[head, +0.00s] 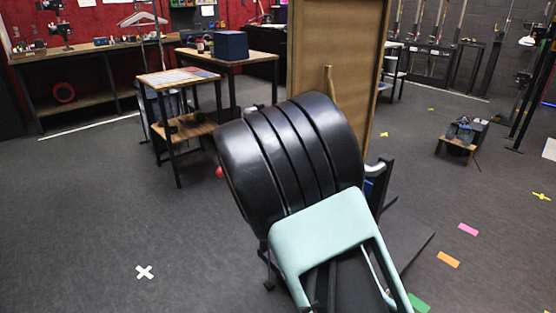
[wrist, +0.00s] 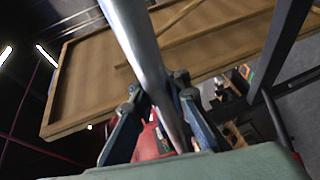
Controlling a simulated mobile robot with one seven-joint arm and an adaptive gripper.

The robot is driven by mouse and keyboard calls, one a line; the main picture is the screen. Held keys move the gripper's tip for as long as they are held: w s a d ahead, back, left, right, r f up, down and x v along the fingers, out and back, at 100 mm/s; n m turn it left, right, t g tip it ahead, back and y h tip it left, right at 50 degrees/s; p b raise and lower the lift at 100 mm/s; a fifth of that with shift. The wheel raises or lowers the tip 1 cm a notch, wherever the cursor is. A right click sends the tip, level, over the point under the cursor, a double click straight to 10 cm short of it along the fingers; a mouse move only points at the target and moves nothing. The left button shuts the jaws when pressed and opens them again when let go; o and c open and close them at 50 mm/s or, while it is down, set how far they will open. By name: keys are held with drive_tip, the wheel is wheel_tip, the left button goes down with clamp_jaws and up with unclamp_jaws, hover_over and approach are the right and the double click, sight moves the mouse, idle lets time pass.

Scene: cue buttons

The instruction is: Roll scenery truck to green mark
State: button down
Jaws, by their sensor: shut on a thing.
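The scenery truck is a tall brown wood-framed panel (head: 333,45) with a dark low base (head: 405,238), standing ahead of me. A bit of the bar (head: 376,168) shows beside my arm in the head view, where my arm hides the gripper. The green mark (head: 418,303) lies on the floor at the bottom edge, right of my arm.
Orange (head: 448,259) and pink (head: 468,229) marks lie on the floor at right. A white cross (head: 144,272) is at lower left. A small table (head: 180,78) stands left of the panel; a low wooden stand (head: 456,149) is at right. Floor around the marks is clear.

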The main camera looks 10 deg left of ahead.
drive_tip(key=w+d+b, duration=0.4)
drive_tip(key=w+d, duration=0.7)
drive_tip(key=shift+w+r, duration=0.3)
drive_tip(key=shift+w, duration=0.1)
drive_tip(key=c, duration=2)
unclamp_jaws()
drive_tip(key=shift+s+r, duration=0.1)
drive_tip(key=shift+o, duration=0.9)
drive_tip(key=shift+a, duration=0.2)
drive_tip(key=shift+f, duration=0.2)
drive_tip(key=v, duration=1.2)
drive_tip(key=shift+a+r, duration=0.1)
drive_tip(key=shift+r, duration=0.05)
